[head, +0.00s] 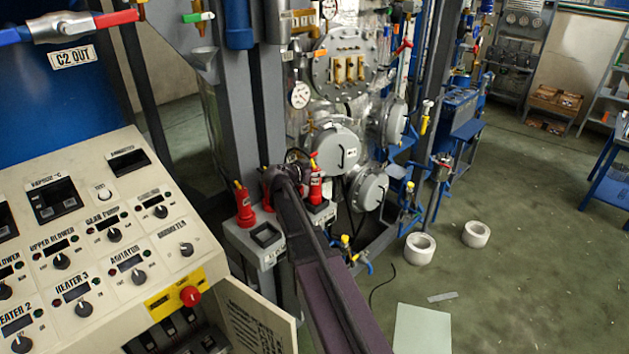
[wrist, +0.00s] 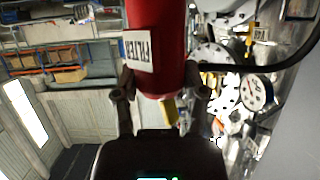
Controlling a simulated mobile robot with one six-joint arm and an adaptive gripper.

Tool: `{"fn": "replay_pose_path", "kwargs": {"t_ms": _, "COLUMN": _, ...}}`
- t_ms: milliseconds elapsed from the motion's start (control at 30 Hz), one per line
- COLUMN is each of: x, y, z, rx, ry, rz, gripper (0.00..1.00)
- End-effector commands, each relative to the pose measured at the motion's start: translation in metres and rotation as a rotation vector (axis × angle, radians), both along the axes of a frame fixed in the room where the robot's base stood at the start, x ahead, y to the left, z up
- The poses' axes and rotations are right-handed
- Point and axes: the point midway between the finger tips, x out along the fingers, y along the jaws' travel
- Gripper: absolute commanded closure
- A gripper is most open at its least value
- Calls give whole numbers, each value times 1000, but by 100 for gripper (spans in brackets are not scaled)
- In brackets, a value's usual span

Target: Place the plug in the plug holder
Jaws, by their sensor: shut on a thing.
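My gripper (wrist: 163,92) is shut on a red plug (wrist: 150,45) with a white "FILTER" label; the plug lies between both fingers in the wrist view. A yellow part (wrist: 169,110) shows beside its near end. In the head view my gripper (head: 272,178) is over the grey plug holder (head: 246,243), and its dark body hides most of what it holds. The holder has an empty-looking square opening (head: 266,235). A red plug (head: 243,208) stands at the holder's left, and another labelled red plug (head: 316,186) stands at its right. Contact between held plug and holder cannot be told.
A control panel (head: 110,235) with knobs and a red button (head: 190,296) fills the left. Grey vessels and gauges (head: 335,148) stand close behind the holder. A dark cable (wrist: 280,68) crosses the wrist view's right. White rolls (head: 420,248) lie on open floor at right.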

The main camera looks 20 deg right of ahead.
Motion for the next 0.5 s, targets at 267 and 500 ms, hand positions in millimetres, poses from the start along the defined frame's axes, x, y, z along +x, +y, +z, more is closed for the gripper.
{"fn": "replay_pose_path", "kwargs": {"t_ms": 267, "x": 0, "y": -1, "z": -19, "rx": -1, "ry": 0, "rz": -1, "gripper": 100}}
{"fn": "replay_pose_path", "kwargs": {"t_ms": 500, "x": 0, "y": -1, "z": -19, "rx": -1, "ry": 0, "rz": -1, "gripper": 100}}
